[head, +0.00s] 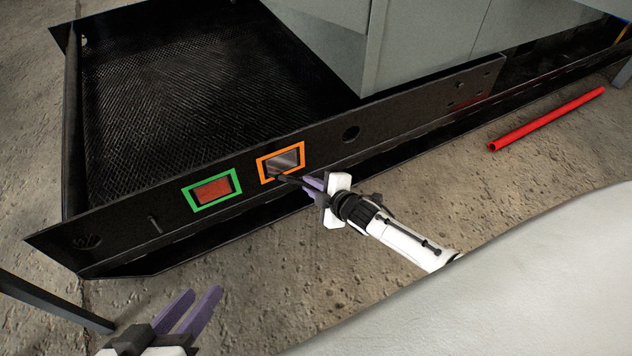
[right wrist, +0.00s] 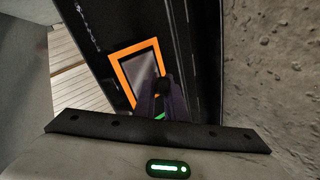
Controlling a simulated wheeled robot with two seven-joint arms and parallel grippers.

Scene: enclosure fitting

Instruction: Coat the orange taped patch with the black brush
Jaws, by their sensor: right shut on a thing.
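The orange taped patch (head: 281,161) is a frame of orange tape around bare grey metal on the side of the black rail. It also shows in the right wrist view (right wrist: 123,78). My right gripper (head: 309,184) is shut on the black brush (head: 286,179), whose dark tip is at the patch's lower edge in the head view. In the right wrist view the brush (right wrist: 162,88) overlaps the patch's right side; I cannot tell whether it touches. The fingers hide most of the brush. My left gripper (head: 197,304) is open and empty, low over the floor.
A green taped patch (head: 231,191) with a reddish-brown middle lies left of the orange one on the same rail (head: 130,228). Grey cabinets (head: 415,45) stand behind the rail. A red tube (head: 545,119) lies on the concrete floor at right.

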